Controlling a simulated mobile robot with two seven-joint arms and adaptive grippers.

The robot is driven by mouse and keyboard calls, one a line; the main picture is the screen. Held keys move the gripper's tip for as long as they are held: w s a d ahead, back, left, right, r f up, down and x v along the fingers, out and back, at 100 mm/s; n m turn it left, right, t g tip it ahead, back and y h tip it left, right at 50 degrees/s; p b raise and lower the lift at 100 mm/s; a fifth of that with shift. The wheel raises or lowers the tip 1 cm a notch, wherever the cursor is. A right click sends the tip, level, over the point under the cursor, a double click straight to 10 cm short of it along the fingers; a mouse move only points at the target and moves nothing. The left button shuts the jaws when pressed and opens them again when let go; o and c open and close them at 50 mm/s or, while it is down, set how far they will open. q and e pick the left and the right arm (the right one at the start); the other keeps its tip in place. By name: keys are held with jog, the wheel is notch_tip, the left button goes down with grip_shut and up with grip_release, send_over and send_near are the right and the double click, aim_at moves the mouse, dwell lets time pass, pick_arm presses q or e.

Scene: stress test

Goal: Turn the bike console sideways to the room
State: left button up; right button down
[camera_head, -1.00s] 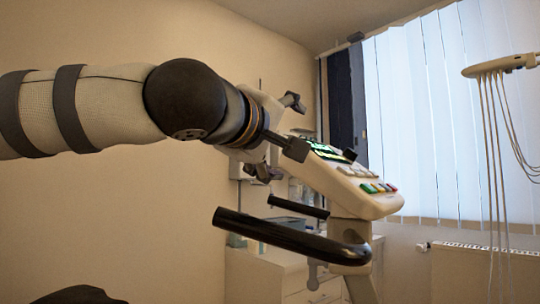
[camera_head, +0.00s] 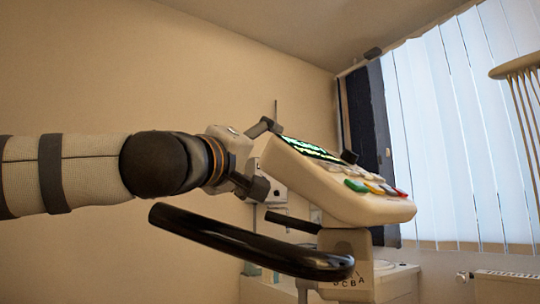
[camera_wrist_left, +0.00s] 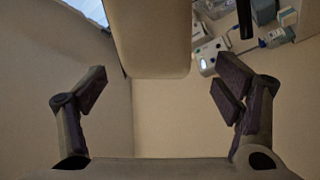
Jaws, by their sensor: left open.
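The bike console (camera_head: 350,200) is a beige tilted panel with a lit green screen and coloured buttons. It sits on a post above a black handlebar (camera_head: 245,245). My left gripper (camera_head: 262,157) is at the console's left end, with one dark finger above and one below in the picture. In the left wrist view, my open gripper (camera_wrist_left: 162,82) has its fingers spread on either side of the console's pale body (camera_wrist_left: 150,35), which enters from the top. Gaps show on both sides there, and no grip is visible. My right gripper is not in view.
A white cabinet (camera_head: 395,285) stands behind the console post. A window with vertical blinds (camera_head: 450,130) is at the right, with a pale hanging fixture (camera_head: 518,68) in front. Wall devices (camera_wrist_left: 208,55) show in the left wrist view. The left wall is bare.

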aim_at(268, 154)
pick_arm(q)
jog(key=x, duration=0.4)
jog(key=shift+d+r+p, duration=0.1)
jog(key=shift+r+p, duration=0.1)
jog(key=shift+p, duration=0.15)
jog(key=shift+w, duration=0.25)
jog(key=shift+f, duration=0.1)
jog(key=shift+c, duration=0.5)
jog(key=c, duration=1.6)
jog(key=shift+d, duration=0.1)
